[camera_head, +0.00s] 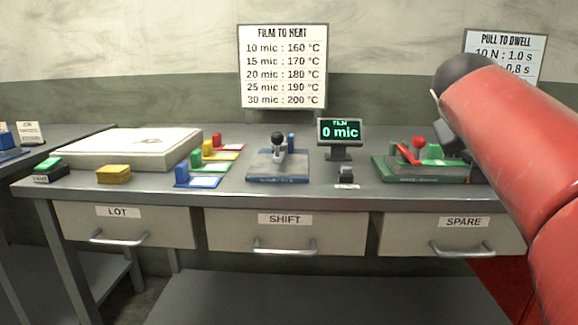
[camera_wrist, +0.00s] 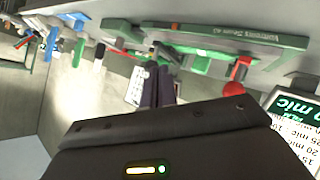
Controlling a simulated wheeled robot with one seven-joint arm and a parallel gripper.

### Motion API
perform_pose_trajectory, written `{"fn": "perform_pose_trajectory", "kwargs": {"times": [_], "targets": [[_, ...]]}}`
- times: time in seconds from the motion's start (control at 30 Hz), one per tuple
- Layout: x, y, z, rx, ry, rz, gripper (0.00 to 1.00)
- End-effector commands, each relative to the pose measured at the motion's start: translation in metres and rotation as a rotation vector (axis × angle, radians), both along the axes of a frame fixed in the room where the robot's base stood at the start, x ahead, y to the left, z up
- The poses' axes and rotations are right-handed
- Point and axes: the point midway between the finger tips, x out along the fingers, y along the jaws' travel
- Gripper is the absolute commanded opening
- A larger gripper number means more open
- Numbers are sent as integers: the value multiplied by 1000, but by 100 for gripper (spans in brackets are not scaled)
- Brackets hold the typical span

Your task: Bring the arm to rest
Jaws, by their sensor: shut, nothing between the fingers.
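My red arm (camera_head: 510,130) reaches in from the right in the head view, raised over the right end of the bench. My gripper is mostly hidden behind the arm's dark wrist in that view. In the wrist view my gripper (camera_wrist: 157,80) shows two dark fingers side by side, shut with nothing between them. The wrist picture is turned, with the bench at its top. The green machine (camera_head: 420,170) with a red lever (camera_head: 408,154) is close to my wrist in the head view. It also shows beyond the fingers in the wrist view (camera_wrist: 225,37).
The grey bench (camera_head: 330,190) holds a blue lever device (camera_head: 277,165), a small display (camera_head: 341,133) reading 0 mic, coloured blocks on trays, a yellow block (camera_head: 114,174) and a pale flat slab (camera_head: 125,148). Three shut drawers are below. The air above the bench's middle is clear.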

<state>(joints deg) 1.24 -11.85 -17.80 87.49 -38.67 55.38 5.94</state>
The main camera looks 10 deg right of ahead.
Motion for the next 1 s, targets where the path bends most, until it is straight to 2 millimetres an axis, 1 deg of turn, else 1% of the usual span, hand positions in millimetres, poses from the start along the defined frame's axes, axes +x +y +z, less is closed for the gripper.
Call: {"fn": "perform_pose_trajectory", "kwargs": {"times": [0.03,0.07,0.1,0.17,0.2,0.27,0.3,0.37,0.4,0.5,0.6,0.7,0.8,1.0], "targets": [[-9,28,-29,75,17,65,0],[-13,43,-45,115,30,99,0],[-19,65,-67,169,48,144,0],[-31,97,-98,242,72,205,0],[-40,118,-119,288,90,243,0],[-57,148,-150,352,121,295,0],[-69,167,-169,394,141,326,0],[-87,193,-198,448,171,363,0],[-99,208,-215,479,189,384,0],[-125,236,-252,543,228,421,0],[-143,253,-277,584,256,439,0],[-153,261,-289,602,269,447,0],[-155,263,-292,608,274,448,0],[-155,263,-292,608,274,448,0]]}}
